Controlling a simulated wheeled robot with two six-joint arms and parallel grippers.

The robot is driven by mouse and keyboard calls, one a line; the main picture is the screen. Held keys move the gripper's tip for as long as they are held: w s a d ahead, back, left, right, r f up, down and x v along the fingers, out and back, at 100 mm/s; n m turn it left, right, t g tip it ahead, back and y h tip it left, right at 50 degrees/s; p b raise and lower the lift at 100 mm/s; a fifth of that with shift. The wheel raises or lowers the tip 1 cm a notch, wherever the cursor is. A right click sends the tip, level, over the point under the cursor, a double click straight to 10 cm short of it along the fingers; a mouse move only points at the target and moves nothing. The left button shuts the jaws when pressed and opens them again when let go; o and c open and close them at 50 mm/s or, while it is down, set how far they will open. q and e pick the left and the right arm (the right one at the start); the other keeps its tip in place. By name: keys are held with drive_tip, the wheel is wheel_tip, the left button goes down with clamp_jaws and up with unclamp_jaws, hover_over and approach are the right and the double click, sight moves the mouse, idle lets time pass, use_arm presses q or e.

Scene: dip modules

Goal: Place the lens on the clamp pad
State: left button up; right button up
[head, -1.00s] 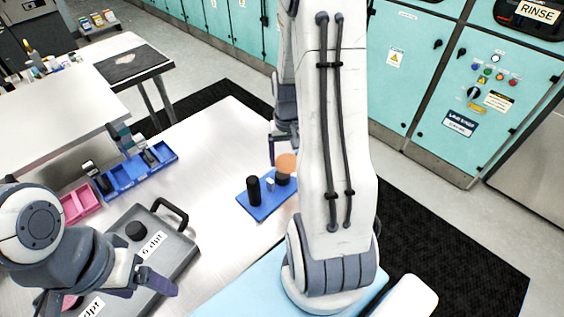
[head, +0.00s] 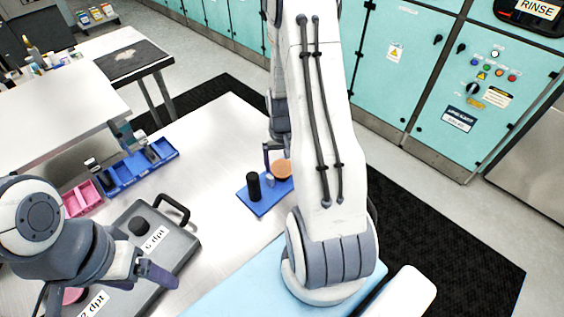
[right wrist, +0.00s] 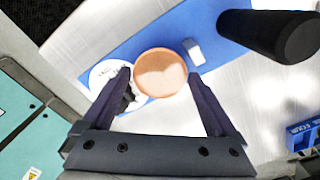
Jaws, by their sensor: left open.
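The lens is an orange-tan disc (head: 282,170). It shows between my right fingertips in the right wrist view (right wrist: 160,72). The lens is over the right part of a blue base (head: 262,206), also seen in the right wrist view (right wrist: 200,30). A round white piece (right wrist: 103,74) with dark marks is partly under the lens and left finger. The clamp pad is mostly hidden, and contact with the lens is unclear. My left gripper (head: 150,272) is open and empty over a grey tray.
A black cylinder (head: 253,187) and small grey block (head: 270,180) stand on the blue base beside the lens. The grey tray (head: 180,255) with labels lies front left. Blue bins (head: 125,182) and a pink bin (head: 82,200) stand behind it. The table's middle is bare.

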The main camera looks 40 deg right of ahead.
sight(282, 167)
drive_tip(key=shift+r, duration=0.1)
drive_tip(key=shift+r, duration=0.55)
wheel_tip(282, 167, up, 11)
drive_tip(key=b, duration=0.2)
drive_tip(key=s+a+r+n, duration=0.1)
drive_tip(key=a+r+n, duration=0.15)
drive_tip(key=a, duration=0.65)
drive_tip(key=s+a+r+n, duration=0.15)
drive_tip(key=a+n, duration=0.25)
drive_tip(key=a, duration=0.5)
drive_tip(key=s+a+r+n+y, duration=0.1)
drive_tip(key=s+a+n, duration=0.6)
drive_tip(key=s+a, duration=0.6)
drive_tip(key=shift+s+r, duration=0.3)
drive_tip(key=shift+s, duration=0.15)
